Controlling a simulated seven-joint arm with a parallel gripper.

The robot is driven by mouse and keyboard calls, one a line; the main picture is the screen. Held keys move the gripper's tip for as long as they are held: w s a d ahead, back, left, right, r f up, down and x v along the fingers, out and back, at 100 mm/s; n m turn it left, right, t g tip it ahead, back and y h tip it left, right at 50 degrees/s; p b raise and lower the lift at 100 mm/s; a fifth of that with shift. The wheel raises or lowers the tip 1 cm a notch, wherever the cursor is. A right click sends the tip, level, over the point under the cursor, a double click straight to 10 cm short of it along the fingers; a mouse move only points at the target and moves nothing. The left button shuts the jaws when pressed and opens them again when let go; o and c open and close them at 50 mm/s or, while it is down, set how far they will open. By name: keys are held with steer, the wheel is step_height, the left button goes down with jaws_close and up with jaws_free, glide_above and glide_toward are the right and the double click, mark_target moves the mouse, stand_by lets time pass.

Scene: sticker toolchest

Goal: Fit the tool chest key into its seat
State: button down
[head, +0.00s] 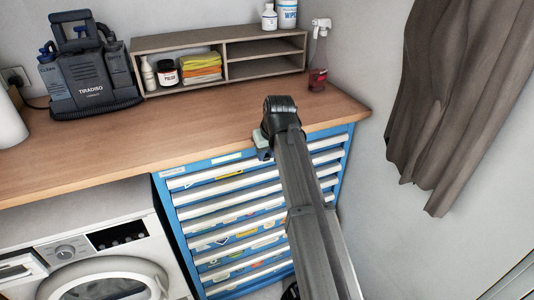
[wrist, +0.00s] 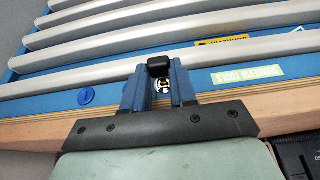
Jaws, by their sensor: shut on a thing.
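The blue tool chest (head: 170,187) stands under the wooden worktop, with pale drawer handles across its front. In the wrist view its top blue strip (wrist: 215,78) lies close in front of my gripper. My gripper (wrist: 159,75) has its two blue fingers closed on the key (wrist: 158,65), whose black head shows between the fingertips. A small round metal part (wrist: 161,87) shows between the fingers, behind or below the black head; I cannot tell whether the key touches it. In the head view my gripper (head: 262,150) is at the chest's top edge, and the key is hidden there.
The wooden worktop (head: 130,138) overhangs just above the chest front. A blue round disc (wrist: 87,95) and a green label (wrist: 248,74) are on the top strip. A washing machine (head: 85,235) stands left of the chest. A curtain (head: 455,90) hangs at right.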

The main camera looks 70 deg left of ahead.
steer(key=shift+a, duration=0.85)
steer(key=c, duration=0.8)
jaws_free()
steer(key=shift+o, duration=0.2)
steer(key=shift+d, duration=0.15)
steer(key=shift+d, duration=2.85)
steer(key=shift+o, duration=0.3)
steer(key=o, duration=0.5)
steer(key=shift+r, duration=0.1)
